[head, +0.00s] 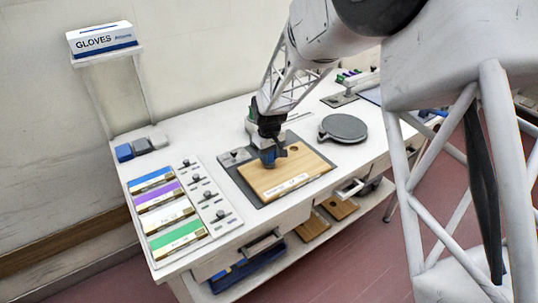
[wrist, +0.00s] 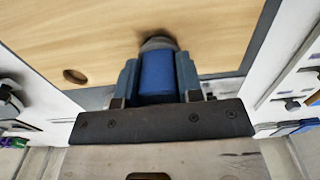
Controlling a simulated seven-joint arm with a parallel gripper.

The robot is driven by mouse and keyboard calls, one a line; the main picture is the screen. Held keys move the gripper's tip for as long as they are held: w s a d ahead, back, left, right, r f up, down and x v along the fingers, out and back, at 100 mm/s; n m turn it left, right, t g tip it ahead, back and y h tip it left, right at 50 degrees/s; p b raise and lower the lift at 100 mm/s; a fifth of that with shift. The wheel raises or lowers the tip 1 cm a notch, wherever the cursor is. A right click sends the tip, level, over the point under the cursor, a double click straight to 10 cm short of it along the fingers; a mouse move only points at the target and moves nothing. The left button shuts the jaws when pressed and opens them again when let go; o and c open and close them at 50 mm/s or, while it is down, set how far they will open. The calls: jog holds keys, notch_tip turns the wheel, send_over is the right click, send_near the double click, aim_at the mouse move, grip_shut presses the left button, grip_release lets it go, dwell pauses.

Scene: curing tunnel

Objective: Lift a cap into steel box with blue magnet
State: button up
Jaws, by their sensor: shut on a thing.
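My gripper (head: 268,160) is over the wooden board (head: 258,184), low near its back left part. In the wrist view my gripper (wrist: 158,85) is shut on a blue cylinder (wrist: 158,75), which looks like the blue magnet. A grey rounded piece (wrist: 158,43) shows at the cylinder's far end, close to the board (wrist: 80,35). I cannot tell whether it is a cap or part of the magnet. A dark patch lies on the wood just beyond it. I cannot make out a steel box for certain.
The board lies on a dark mat (head: 267,203) and has a round hole (head: 294,147). A grey round disc (head: 343,128) stands to the right. Coloured label strips (head: 165,205) and a panel with knobs (head: 209,200) lie left. A glove box (head: 103,40) stands at the back.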

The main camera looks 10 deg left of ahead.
jog(key=shift+f, duration=0.3)
dwell(0.5)
jog(key=shift+r, duration=2.55)
jog(key=shift+w, duration=0.1)
dwell(0.7)
jog(key=w+a+r, duration=0.1)
jog(key=w+a, duration=0.1)
jog(key=w, duration=1.3)
jog(key=shift+r, duration=0.4)
jog(key=shift+w+a, duration=0.1)
jog(key=shift+f, duration=0.15)
jog(key=shift+f, duration=3)
jog(key=shift+f, duration=0.1)
